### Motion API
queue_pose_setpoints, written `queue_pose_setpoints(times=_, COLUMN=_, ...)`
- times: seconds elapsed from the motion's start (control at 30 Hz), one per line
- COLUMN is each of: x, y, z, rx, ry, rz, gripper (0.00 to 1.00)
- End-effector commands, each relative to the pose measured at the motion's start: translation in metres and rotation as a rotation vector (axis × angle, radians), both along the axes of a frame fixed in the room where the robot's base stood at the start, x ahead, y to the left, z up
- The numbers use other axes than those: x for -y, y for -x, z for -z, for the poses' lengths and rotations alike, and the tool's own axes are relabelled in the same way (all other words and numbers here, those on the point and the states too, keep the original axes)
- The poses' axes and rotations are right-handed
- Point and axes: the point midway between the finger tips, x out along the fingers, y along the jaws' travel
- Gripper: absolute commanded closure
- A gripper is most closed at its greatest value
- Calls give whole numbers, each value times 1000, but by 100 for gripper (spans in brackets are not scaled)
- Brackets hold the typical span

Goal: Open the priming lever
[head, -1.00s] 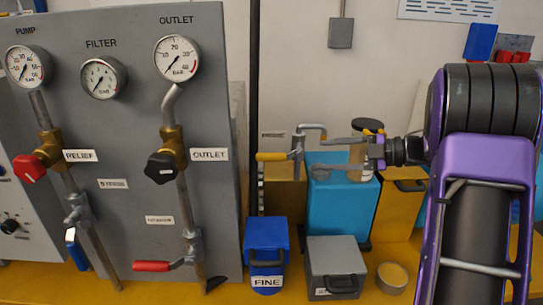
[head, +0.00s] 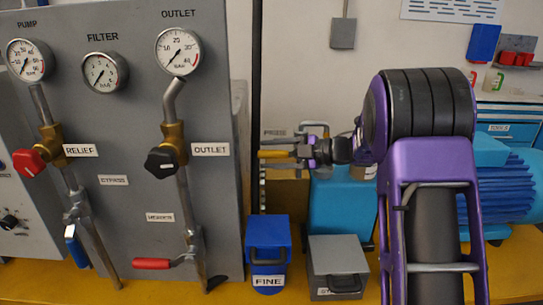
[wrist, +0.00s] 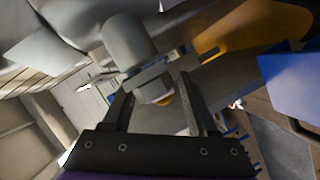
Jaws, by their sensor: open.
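The priming lever has a yellow handle (head: 275,154) pointing left from a grey metal body right of the panel. It also shows in the wrist view as a yellow handle (wrist: 250,28) at upper right. My gripper (head: 282,148) is open at the lever, overlapping it in the head view. In the wrist view the open fingers (wrist: 157,90) point at a grey metal part with a rounded cylinder, which shows between and beyond the tips. I cannot tell whether a finger touches it. The lever's pivot is largely hidden by my gripper.
The grey gauge panel (head: 130,220) stands left of the lever. A blue box marked FINE (head: 268,245) and a grey box (head: 337,262) sit below on the yellow bench. A light-blue tank (head: 342,215) is behind, and a blue motor (head: 505,190) is at right.

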Motion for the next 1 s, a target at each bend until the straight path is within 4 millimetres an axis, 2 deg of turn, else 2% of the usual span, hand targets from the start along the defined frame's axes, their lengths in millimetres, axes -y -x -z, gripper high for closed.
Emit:
queue_pose_setpoints(times=0.23, x=-1, y=0, z=0, rx=0, ry=0, rz=0, gripper=43)
queue_pose_setpoints(times=0.5, x=0, y=0, z=0, rx=0, ry=0, rz=0, gripper=92)
queue_pose_setpoints(times=0.57, x=0, y=0, z=0, rx=0, ry=0, rz=0, gripper=100)
queue_pose_setpoints(times=1.0, x=0, y=0, z=0, rx=1, ry=0, rz=0, gripper=100)
